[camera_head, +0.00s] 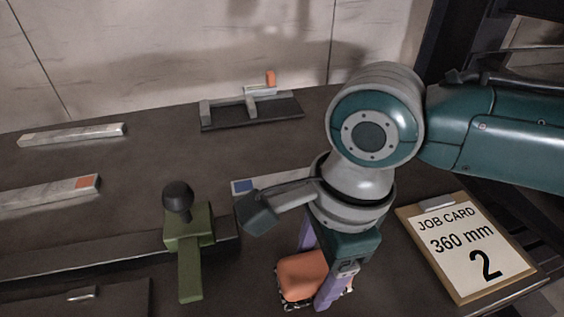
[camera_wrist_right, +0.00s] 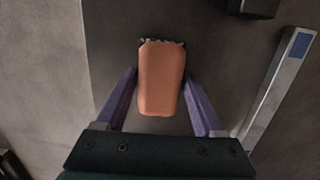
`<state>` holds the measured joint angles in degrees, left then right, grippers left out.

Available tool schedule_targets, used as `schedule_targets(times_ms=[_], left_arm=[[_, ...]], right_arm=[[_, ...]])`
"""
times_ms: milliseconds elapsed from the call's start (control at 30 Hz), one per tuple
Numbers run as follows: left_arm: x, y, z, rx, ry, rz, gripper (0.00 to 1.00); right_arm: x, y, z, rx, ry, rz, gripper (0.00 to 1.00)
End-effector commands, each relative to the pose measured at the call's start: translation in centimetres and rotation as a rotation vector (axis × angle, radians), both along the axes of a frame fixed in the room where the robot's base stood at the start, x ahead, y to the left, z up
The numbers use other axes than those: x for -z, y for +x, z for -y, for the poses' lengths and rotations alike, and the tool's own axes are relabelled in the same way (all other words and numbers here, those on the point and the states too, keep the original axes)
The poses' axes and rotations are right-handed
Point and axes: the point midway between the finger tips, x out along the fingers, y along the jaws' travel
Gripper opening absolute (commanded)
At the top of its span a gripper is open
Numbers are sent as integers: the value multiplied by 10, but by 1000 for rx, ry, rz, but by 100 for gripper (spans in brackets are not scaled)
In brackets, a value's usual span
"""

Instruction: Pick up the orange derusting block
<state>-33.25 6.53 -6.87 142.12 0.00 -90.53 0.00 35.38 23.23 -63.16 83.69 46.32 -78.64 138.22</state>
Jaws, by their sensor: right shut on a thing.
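The orange derusting block (camera_head: 301,276) is at the front edge of the picture in the head view, right of the green clamp. It has a rounded orange top and a dark, bristly edge beneath. In the right wrist view, the block (camera_wrist_right: 162,80) lies between the purple fingers of my right gripper (camera_wrist_right: 161,84). My right gripper (camera_head: 316,278) points down and is shut on the block, one finger on each side. Whether the block's underside touches the table is hidden. My left gripper is not in view.
A green clamp with a black knob (camera_head: 188,238) stands left of the block. A job card (camera_head: 466,246) reading "360 mm 2" lies at the right. Grey bars (camera_head: 72,134) lie at the left, one orange-marked. A small fixture (camera_head: 252,110) stands at the back.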

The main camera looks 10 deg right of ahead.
Motion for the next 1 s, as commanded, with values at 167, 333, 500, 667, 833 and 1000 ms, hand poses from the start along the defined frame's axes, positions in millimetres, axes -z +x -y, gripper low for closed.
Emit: schedule_targets(times_ms=[167, 333, 500, 667, 833, 1000], left_arm=[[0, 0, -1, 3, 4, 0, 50], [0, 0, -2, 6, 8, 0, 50], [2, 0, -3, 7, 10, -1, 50], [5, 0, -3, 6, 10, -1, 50], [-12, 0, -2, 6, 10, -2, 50], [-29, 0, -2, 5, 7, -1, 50]], right_arm=[[0, 0, 0, 0, 0, 0, 11], [0, 0, 0, 0, 0, 0, 7], [-1, 1, 0, 0, 0, 2, 6], [-10, 1, 0, -1, 1, 3, 6], [-52, 1, -1, -2, 3, 4, 6], [-108, 1, -1, -2, 4, 6, 6]])
